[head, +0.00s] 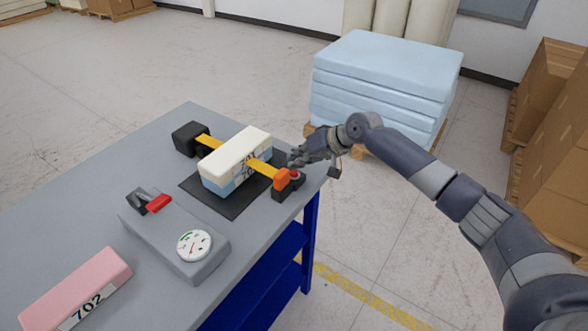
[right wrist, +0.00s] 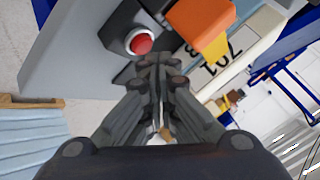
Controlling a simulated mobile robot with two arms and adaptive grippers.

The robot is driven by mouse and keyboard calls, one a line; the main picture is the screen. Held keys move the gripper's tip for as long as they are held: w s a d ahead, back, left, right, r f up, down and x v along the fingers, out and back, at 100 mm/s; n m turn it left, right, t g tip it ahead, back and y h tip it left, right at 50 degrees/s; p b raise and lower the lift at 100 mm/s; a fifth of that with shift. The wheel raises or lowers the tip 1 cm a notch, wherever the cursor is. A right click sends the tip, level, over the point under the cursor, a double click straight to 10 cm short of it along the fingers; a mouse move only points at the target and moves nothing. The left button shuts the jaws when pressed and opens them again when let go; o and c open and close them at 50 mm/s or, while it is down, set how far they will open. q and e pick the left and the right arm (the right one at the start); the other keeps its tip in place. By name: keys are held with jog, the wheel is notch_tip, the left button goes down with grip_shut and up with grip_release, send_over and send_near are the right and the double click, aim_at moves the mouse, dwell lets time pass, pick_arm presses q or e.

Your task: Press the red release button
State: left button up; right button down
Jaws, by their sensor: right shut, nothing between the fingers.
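The red release button (right wrist: 140,43) sits in a pale ring on a dark block (right wrist: 125,28) in the right wrist view. In the head view the red button (head: 294,174) shows small at the table's right corner, beside an orange buckle (head: 282,179). The orange buckle (right wrist: 200,22) also shows in the wrist view, on the yellow strap. My right gripper (head: 294,158) is shut and empty, close to the button. In the wrist view its fingertips (right wrist: 160,65) lie just below the button; whether they touch it I cannot tell. My left gripper is not in view.
A yellow strap (head: 261,167) crosses a cream and blue foam block (head: 235,150) on a dark mat (head: 226,208). A gauge box (head: 195,262) with a red lever (head: 159,203) and a pink block (head: 75,290) share the grey table (head: 75,222). Blue foam slabs (head: 385,75) stand behind.

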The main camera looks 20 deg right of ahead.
aim_at(297, 171)
jog(key=shift+r, duration=0.3)
notch_tip(297, 171, up, 5)
jog(key=p, duration=0.4)
jog(key=shift+p, duration=0.4)
jog(key=shift+f, duration=0.1)
dwell(0.4)
